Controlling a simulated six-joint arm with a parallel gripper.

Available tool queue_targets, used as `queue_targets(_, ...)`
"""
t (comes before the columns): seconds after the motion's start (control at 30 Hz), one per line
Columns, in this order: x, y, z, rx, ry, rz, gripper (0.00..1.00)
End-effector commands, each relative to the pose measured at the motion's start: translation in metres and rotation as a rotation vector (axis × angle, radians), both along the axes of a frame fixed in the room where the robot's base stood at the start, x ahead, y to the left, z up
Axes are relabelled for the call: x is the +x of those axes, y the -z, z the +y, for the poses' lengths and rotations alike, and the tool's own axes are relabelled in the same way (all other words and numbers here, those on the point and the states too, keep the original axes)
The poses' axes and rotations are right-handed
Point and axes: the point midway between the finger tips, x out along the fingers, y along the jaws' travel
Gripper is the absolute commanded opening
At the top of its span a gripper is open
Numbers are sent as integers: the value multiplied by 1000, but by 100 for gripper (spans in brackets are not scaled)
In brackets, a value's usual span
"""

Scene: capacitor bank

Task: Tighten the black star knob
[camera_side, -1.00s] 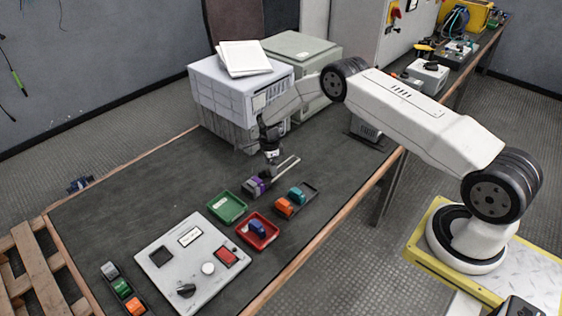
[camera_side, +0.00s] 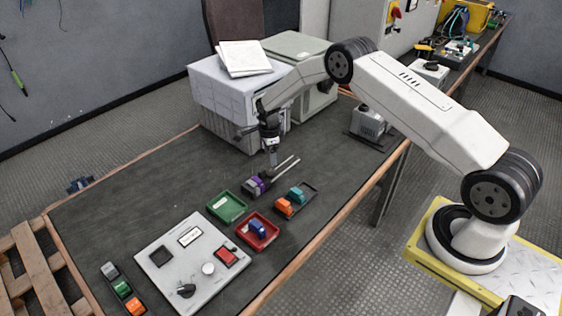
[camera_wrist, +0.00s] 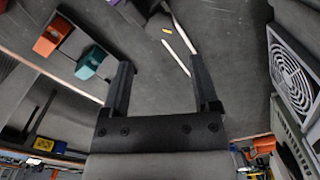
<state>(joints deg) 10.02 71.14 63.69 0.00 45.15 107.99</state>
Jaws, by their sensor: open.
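The black star knob (camera_side: 186,290) sits on the front part of a pale panel (camera_side: 160,285) lying on the bench. It is small in the side view, and its turn angle cannot be told. It is not seen in the wrist view. My gripper (camera_side: 271,172) points down above the bench, well behind and to the right of the knob, close to a purple and grey part. In the wrist view my gripper (camera_wrist: 160,68) is open, with nothing between its two black fingers.
The panel also carries a white round knob (camera_side: 208,268) and a red switch (camera_side: 226,257). A green tray (camera_side: 213,212), a red tray (camera_side: 270,240) and orange and teal parts (camera_side: 290,200) lie between gripper and panel. Big grey boxes stand behind.

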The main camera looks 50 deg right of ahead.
Motion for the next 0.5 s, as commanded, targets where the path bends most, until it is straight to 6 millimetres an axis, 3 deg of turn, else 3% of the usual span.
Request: queue_targets(0.5,0,-3,0,0,-98,0,75)
